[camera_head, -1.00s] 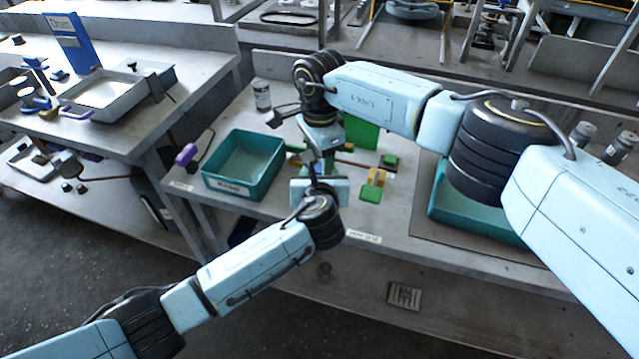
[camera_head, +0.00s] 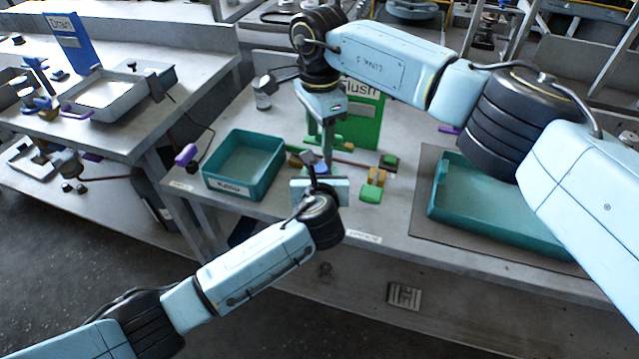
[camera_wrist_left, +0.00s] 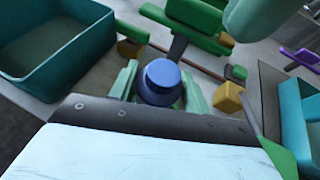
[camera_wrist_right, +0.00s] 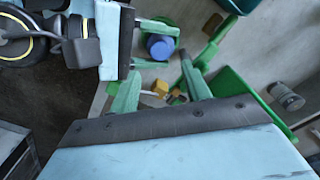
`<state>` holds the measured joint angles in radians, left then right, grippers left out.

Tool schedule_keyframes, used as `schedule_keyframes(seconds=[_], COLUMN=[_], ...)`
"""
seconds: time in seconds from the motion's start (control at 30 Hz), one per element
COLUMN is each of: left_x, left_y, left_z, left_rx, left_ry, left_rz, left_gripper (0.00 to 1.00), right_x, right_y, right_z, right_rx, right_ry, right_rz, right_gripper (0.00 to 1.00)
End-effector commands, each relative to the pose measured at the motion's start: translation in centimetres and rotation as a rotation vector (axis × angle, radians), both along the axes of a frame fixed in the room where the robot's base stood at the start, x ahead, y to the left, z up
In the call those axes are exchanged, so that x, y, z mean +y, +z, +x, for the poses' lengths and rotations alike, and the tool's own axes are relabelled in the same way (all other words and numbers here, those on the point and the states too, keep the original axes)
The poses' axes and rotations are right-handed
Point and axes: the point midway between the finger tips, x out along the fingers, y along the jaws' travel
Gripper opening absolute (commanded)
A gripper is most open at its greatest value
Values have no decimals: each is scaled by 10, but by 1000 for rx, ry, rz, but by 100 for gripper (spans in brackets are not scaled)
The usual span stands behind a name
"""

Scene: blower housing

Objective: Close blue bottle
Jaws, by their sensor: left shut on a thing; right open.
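The blue bottle (camera_wrist_left: 160,85) stands between the fingers of my left gripper (camera_wrist_left: 158,72), with a lighter blue round top facing the camera. In the head view my left gripper (camera_head: 318,176) is low at the table's front edge, shut on the bottle, of which only a small bluish part (camera_head: 310,157) shows. My right gripper (camera_head: 322,150) points down from above, beyond the left one. In the right wrist view, its fingers (camera_wrist_right: 160,72) are apart and empty, with the bottle (camera_wrist_right: 160,47) beyond them. I cannot tell whether the top is a cap.
A teal bin (camera_head: 278,168) stands left on the table, and a larger teal tray (camera_head: 500,222) lies right on a mat. A green "Flush" sign (camera_head: 365,125) stands behind. Small green and yellow blocks (camera_head: 371,194) lie right of the grippers. A grey-white jar (camera_head: 262,100) stands at the back.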

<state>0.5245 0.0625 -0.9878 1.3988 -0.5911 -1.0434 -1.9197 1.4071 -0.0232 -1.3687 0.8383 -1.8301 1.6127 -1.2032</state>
Motion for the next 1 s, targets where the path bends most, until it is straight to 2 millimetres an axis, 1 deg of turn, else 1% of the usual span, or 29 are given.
schedule_keyframes(seconds=[0.13,0.23,0.5,0.6,0.7,0.8,1.0], left_x=[0,0,0,0,0,0,0], left_y=[0,0,0,0,0,0,0], left_z=[0,0,0,0,0,0,0], left_rx=[0,0,0,0,0,0,0], left_ry=[0,0,0,0,0,0,0], left_rz=[0,0,0,0,0,0,0], left_gripper=[0,0,0,0,0,0,0], right_x=[0,0,0,0,0,0,0], right_y=[-2,-11,-52,-66,-74,-79,-81], right_z=[0,0,-1,0,0,0,0], right_rx=[0,1,2,3,0,0,0], right_ry=[-1,-2,-1,-3,-2,-1,0], right_rz=[0,0,0,1,0,0,0], right_gripper=[48,48,48,48,48,48,48])
